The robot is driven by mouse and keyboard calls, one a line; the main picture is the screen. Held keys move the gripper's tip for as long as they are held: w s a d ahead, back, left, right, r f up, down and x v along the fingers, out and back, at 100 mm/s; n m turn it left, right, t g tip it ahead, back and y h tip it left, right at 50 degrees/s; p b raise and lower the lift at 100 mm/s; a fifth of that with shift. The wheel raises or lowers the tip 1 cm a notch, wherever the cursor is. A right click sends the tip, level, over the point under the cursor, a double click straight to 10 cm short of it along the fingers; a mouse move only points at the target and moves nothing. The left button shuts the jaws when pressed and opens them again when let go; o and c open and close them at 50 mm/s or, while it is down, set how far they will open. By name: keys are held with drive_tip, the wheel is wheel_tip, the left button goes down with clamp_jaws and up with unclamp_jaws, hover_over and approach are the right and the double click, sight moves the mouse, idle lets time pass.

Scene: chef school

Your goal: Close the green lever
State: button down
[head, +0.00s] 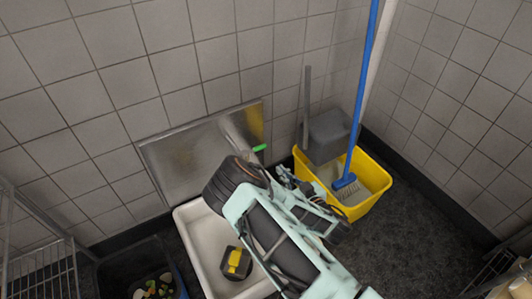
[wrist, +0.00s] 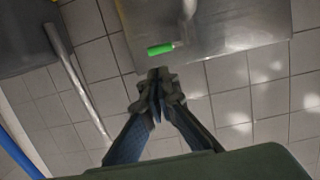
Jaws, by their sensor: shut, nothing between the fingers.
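The green lever (head: 259,148) sticks out from a pipe fitting in front of the metal wall panel (head: 180,160) in the head view. In the wrist view the green lever (wrist: 160,49) lies roughly level across the picture, just beyond my fingertips. My gripper (wrist: 158,88) is shut and empty, its tips pointing toward the lever with a small gap in the picture. Whether they touch is not clear. In the head view my gripper (head: 284,176) is partly hidden by my arm, just below and right of the lever.
A white basin (head: 200,240) holding a black and yellow item is below. A dark bin (head: 115,273) and wire rack (head: 40,275) are left.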

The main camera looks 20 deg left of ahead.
drive_tip(key=b, duration=0.3)
approach(261, 149)
drive_tip(key=x, duration=0.5)
drive_tip(key=shift+x, duration=0.9)
